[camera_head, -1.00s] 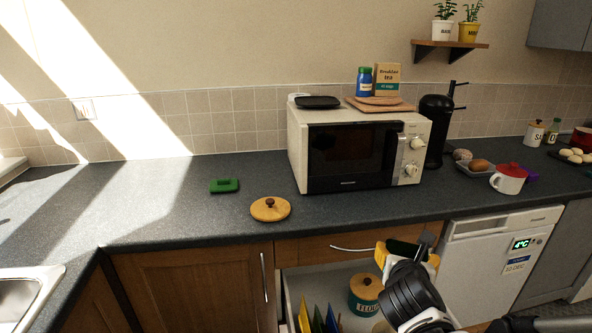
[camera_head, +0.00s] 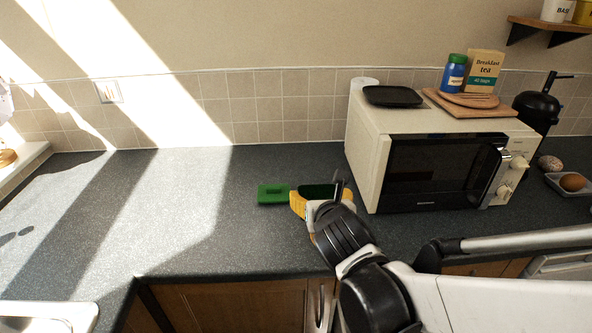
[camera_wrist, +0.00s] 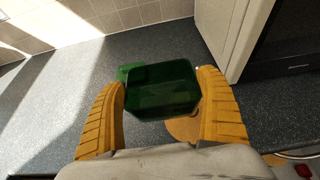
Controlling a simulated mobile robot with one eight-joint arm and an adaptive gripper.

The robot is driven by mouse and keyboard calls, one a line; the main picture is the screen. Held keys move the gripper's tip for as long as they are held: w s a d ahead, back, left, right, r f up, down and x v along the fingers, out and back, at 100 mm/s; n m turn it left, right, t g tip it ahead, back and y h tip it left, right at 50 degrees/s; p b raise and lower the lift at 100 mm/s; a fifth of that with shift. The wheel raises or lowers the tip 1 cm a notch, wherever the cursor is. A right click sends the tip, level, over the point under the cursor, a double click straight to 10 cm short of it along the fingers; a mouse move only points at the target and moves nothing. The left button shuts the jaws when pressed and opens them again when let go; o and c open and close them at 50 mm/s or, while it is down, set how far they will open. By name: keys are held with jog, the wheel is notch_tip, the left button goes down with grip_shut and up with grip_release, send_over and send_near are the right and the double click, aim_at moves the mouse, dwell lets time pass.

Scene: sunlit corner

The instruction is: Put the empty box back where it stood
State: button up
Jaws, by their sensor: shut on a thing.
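The empty box is dark green and open at the top. My gripper (camera_head: 322,199) is shut on the box (camera_head: 318,190) and holds it over the worktop, left of the microwave. In the wrist view the box (camera_wrist: 160,88) is between the two yellow fingers, and its inside looks empty. I cannot tell whether the box touches the worktop.
The microwave (camera_head: 440,172) stands close on the right. A round wooden lid (camera_wrist: 185,129) lies under and behind my gripper, partly hidden. The worktop (camera_head: 180,220) to the left is clear. The sink (camera_head: 45,315) is at the lower left.

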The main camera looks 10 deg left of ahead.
jog(key=a+f+b, duration=0.1)
jog(key=a+f, duration=0.1)
jog(key=a, duration=0.1)
jog(key=a+f+b, duration=0.2)
jog(key=a, duration=0.2)
jog(key=a+f+b, duration=0.2)
jog(key=a, duration=0.2)
jog(key=shift+s+f, duration=0.2)
jog(key=shift+f, duration=0.15)
notch_tip(320, 180, down, 4)
jog(key=b, duration=0.2)
jog(key=shift+f+b, duration=0.1)
jog(key=shift+b, duration=0.2)
jog(key=o, duration=1.2)
